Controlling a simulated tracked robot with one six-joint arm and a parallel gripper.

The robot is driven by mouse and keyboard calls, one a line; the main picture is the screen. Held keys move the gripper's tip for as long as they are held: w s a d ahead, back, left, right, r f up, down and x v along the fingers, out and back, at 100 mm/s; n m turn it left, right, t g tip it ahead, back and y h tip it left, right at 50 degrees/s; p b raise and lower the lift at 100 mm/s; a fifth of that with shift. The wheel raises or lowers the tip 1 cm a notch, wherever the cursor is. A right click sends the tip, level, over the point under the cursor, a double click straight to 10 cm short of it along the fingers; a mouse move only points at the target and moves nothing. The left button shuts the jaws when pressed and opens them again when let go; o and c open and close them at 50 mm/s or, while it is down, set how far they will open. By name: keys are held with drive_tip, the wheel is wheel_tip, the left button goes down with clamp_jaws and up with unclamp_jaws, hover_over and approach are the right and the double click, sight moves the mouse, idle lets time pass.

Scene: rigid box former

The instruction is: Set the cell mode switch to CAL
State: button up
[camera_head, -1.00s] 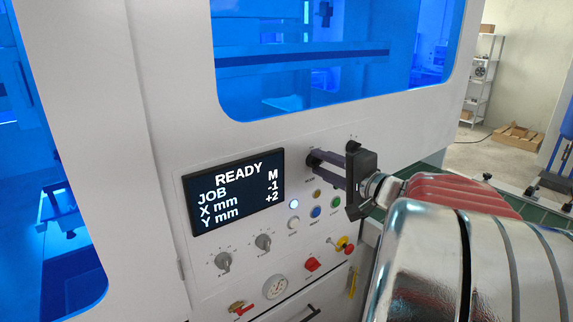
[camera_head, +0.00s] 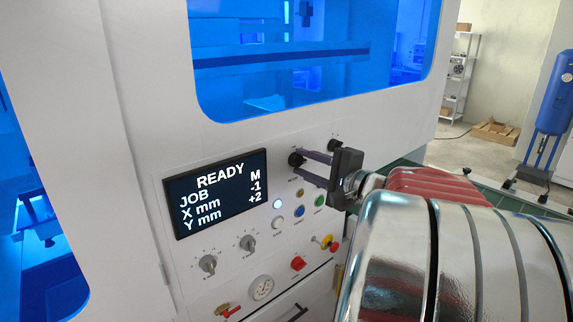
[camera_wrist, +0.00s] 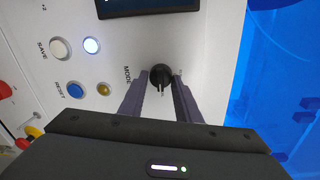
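The mode switch is a round black knob (camera_wrist: 160,75) on the white panel, beside the word MODE in the wrist view. A pale mark on it points toward the bottom of that view. The CAL marking cannot be read. In the head view the knob (camera_head: 295,159) is at the panel's upper part, right of the display. My gripper (camera_wrist: 161,84) is open, with one dark finger on each side of the knob. Whether the fingers touch it cannot be told. My gripper (camera_head: 306,165) also shows in the head view, its fingers reaching left to the knob.
The display (camera_head: 219,192) reads READY, JOB, X mm, Y mm, with M, -1 and +2. Several coloured buttons, two dials (camera_head: 248,243), a red knob (camera_head: 298,263) and a gauge (camera_head: 262,288) sit below. Another black knob (camera_head: 334,145) is close above my gripper. A blue window (camera_head: 320,80) is above.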

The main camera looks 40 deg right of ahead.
drive_tip(key=o, duration=0.4)
drive_tip(key=shift+o, duration=0.2)
drive_tip(key=shift+s, duration=0.15)
drive_tip(key=s, duration=1.3)
drive_tip(key=shift+s+d+r, duration=0.2)
drive_tip(key=shift+s+r, duration=0.05)
drive_tip(key=shift+r, duration=0.15)
